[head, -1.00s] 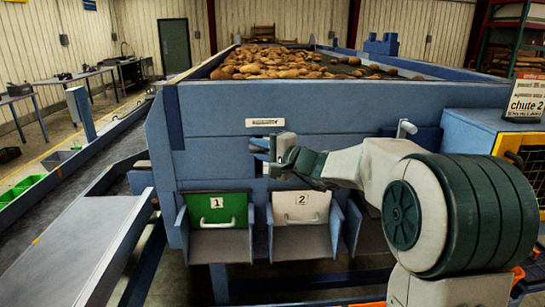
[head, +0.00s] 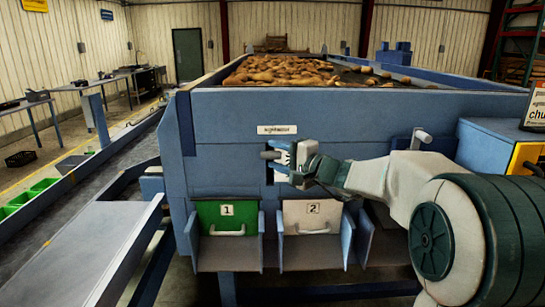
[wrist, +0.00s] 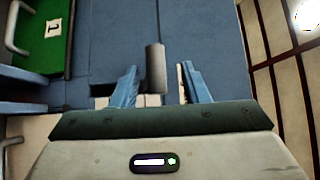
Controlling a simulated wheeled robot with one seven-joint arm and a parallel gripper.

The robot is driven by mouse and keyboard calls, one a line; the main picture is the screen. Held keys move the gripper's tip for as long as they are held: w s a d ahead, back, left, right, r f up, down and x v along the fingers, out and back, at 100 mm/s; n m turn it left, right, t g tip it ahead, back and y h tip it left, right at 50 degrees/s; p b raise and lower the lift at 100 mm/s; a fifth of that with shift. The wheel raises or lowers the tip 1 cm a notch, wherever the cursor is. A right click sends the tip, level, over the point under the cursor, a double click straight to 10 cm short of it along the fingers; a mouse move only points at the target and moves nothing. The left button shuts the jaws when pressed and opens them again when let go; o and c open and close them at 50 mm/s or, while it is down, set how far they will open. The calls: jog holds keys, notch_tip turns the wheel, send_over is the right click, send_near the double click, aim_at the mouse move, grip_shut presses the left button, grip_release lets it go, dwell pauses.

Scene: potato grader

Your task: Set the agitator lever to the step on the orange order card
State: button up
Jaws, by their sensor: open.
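The agitator lever (head: 268,155) is a short grey cylindrical handle in a dark slot on the blue front panel, below a white label plate (head: 277,129). In the wrist view the handle (wrist: 155,68) sticks up between my two blue fingers. My gripper (head: 285,160) is open at the lever, with gaps on both sides of the handle in the wrist view (wrist: 158,84). Whether a finger touches it I cannot tell. My gripper hides part of the slot.
Below the lever are a green chute door marked 1 (head: 227,217) and a white one marked 2 (head: 312,215), both with handles. A grey peg (head: 421,137) sticks out to the right. Potatoes (head: 285,70) lie on the bed above. A conveyor (head: 75,185) runs along the left.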

jog(key=b+v, duration=0.2)
jog(key=v, duration=0.9)
jog(key=shift+s+d+b, duration=0.15)
jog(key=shift+s+b, duration=0.05)
jog(key=shift+b, duration=0.2)
jog(key=s+a+f+n+g+h, duration=0.2)
jog(key=s+f+n+g, duration=0.15)
jog(key=s+f, duration=0.35)
jog(key=s+a+f+n+g+h, duration=0.2)
jog(key=s+a+f+g+h, duration=0.15)
jog(key=s+f, duration=0.4)
jog(key=s+d+f+n+g+h, duration=0.2)
jog(key=s+d+f+n+h, duration=0.2)
jog(key=s+d+f+h, duration=0.3)
jog(key=s+d+f, duration=0.1)
jog(key=s+d, duration=0.1)
jog(key=s, duration=0.2)
jog(key=shift+s+f, duration=0.3)
jog(key=shift+f, duration=0.05)
